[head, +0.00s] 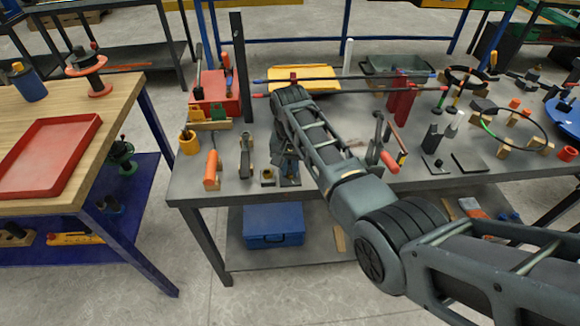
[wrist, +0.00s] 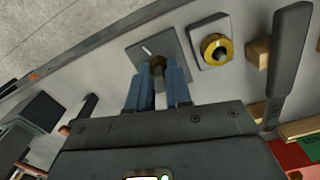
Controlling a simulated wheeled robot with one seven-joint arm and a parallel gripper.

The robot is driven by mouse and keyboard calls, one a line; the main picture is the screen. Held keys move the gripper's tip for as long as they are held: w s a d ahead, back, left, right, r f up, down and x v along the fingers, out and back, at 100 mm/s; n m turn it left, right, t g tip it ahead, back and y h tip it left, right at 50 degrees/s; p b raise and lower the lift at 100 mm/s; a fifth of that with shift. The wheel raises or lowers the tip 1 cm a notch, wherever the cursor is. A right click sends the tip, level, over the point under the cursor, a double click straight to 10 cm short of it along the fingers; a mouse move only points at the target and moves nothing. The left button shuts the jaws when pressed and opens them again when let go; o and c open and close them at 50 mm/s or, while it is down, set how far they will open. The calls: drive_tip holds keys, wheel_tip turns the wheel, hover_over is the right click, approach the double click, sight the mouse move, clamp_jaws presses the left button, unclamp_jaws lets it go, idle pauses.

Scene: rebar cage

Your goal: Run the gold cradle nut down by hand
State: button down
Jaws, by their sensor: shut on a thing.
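A round gold nut-like part (wrist: 216,50) with a dark centre sits on a small light grey plate in the wrist view. In the head view it shows as a small gold spot (head: 268,175) just left of my gripper (head: 289,172).
A red-handled tool (head: 388,160) stands right of my arm.

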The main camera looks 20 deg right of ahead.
sight(290, 171)
drive_tip(key=c, duration=1)
unclamp_jaws()
drive_tip(key=shift+c, duration=0.2)
wheel_tip(290, 171, up, 8)
drive_tip(key=shift+f+b, duration=0.1)
drive_tip(key=shift+b, duration=0.3)
